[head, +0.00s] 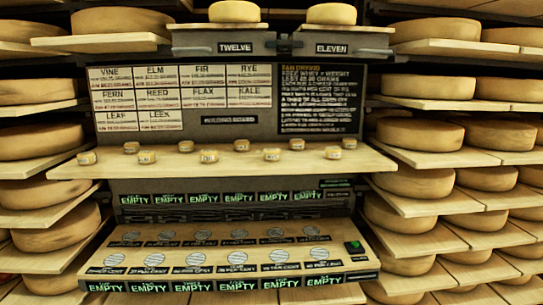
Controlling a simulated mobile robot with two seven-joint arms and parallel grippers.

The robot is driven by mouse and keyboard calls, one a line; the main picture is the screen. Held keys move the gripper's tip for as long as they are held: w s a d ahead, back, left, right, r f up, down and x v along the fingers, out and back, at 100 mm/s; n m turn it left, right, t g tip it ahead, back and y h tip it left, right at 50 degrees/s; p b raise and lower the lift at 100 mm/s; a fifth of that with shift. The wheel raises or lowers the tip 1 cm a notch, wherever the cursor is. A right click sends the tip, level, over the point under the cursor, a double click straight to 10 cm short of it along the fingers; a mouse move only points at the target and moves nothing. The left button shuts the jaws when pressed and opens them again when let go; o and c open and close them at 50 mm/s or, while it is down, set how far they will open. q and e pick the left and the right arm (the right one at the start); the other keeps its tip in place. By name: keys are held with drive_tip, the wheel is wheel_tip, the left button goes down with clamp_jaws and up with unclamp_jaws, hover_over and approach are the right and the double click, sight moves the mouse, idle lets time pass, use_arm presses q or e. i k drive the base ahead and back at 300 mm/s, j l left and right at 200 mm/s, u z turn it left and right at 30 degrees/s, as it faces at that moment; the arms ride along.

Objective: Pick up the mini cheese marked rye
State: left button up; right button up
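Several mini cheeses stand in two staggered rows on the wooden shelf (375,163) in the middle of the head view. The front row runs from a left one (86,158) past a middle one (209,156) to a right one (335,153). Their labels are too small to read, so I cannot tell which is marked rye. A card headed RYE (248,75) is on the board behind, top right of its grid. Neither of my grippers is in view.
A sloped tray (340,243) with round marks and EMPTY labels lies below the shelf. Racks of big cheese wheels (418,135) stand on both sides.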

sight(270, 154)
drive_tip(key=i+j+z, duration=0.15)
drive_tip(key=i+j, duration=1.3)
